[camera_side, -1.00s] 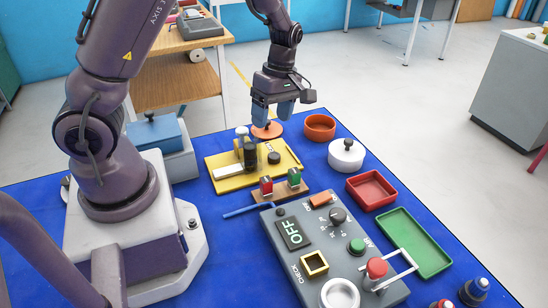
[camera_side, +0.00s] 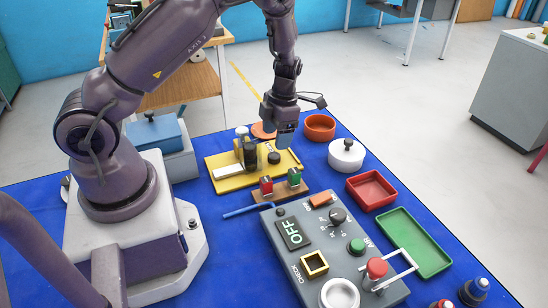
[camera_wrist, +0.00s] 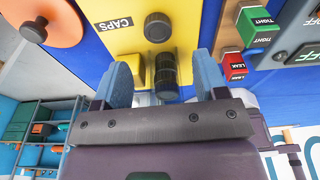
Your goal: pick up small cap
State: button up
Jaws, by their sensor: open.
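The yellow board (camera_side: 222,182), marked CAPS in the wrist view (camera_wrist: 120,18), lies on the blue mat. A small round dark cap (camera_side: 274,158) sits on it near its right side. A round black cap also shows in the wrist view (camera_wrist: 158,27), beyond my fingertips. A taller ribbed black cylinder (camera_side: 250,155) stands left of the small cap; in the wrist view a ribbed black piece (camera_wrist: 165,70) appears between the fingers. My gripper (camera_side: 277,129) is open with blue fingers, above the board's far right part. It also shows in the wrist view (camera_wrist: 163,80), holding nothing that I can see.
An orange disc (camera_side: 259,132) lies behind my gripper. A block with red and green pieces (camera_side: 282,189) and the grey OFF panel (camera_side: 282,216) stand in front. An orange bowl (camera_side: 319,128), white lidded pot (camera_side: 346,156) and red tray (camera_side: 371,190) are to the right.

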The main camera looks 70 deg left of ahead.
aim_at(274, 155)
jog(key=shift+s+a+f, duration=0.1)
jog(key=shift+s+f, duration=0.05)
jog(key=shift+f, duration=3)
jog(key=c, duration=1)
